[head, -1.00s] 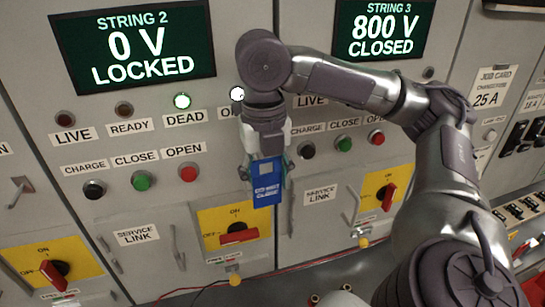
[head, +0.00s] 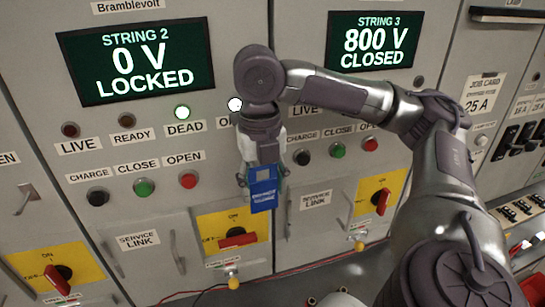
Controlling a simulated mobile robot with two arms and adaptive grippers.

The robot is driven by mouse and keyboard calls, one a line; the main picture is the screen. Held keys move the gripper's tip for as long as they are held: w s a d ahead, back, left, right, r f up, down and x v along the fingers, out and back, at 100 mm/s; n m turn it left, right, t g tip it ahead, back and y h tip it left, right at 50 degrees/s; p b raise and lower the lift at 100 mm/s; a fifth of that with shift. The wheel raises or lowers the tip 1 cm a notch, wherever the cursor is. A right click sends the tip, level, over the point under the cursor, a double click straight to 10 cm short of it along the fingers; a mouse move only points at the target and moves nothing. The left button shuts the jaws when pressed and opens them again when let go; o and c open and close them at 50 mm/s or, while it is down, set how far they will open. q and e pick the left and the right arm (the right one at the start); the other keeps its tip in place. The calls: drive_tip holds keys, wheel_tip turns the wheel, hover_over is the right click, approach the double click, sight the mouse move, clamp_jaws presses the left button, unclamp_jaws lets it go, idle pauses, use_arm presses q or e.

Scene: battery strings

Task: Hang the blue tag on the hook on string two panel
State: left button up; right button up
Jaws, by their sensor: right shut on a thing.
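The blue tag (head: 263,194) with white lettering hangs from my right gripper (head: 262,172), which is shut on its upper part. It is in front of the string two panel, to the right of the red OPEN button and above the yellow switch plate. The string two panel (head: 150,225) carries a screen (head: 137,52) reading STRING 2, 0 V, LOCKED. I cannot make out the hook; a small fitting (head: 231,269) with a yellow knob shows below the red switch handle (head: 237,238). My left gripper is not in view.
A lit DEAD lamp (head: 182,112) and black, green and red (head: 188,181) buttons are on the string two panel. The string three panel, with its screen (head: 376,40) reading 800 V CLOSED, stands to the right. A red cable runs along the bottom.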

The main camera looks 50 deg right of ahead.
drive_tip(key=shift+w+d+r+m+t, duration=0.3)
drive_tip(key=shift+w+d+r, duration=0.1)
drive_tip(key=shift+w+r, duration=0.25)
drive_tip(key=o, duration=1)
drive_tip(key=shift+f, duration=0.1)
drive_tip(key=shift+s+a+r, duration=0.15)
drive_tip(key=shift+r, duration=1.6)
drive_tip(key=shift+s+a+r, duration=0.2)
drive_tip(key=shift+r, duration=1.5)
drive_tip(key=shift+s+a+r, duration=0.15)
drive_tip(key=shift+r, duration=1.6)
drive_tip(key=shift+s+r, duration=0.1)
drive_tip(key=shift+r, duration=0.25)
drive_tip(key=shift+f, duration=0.1)
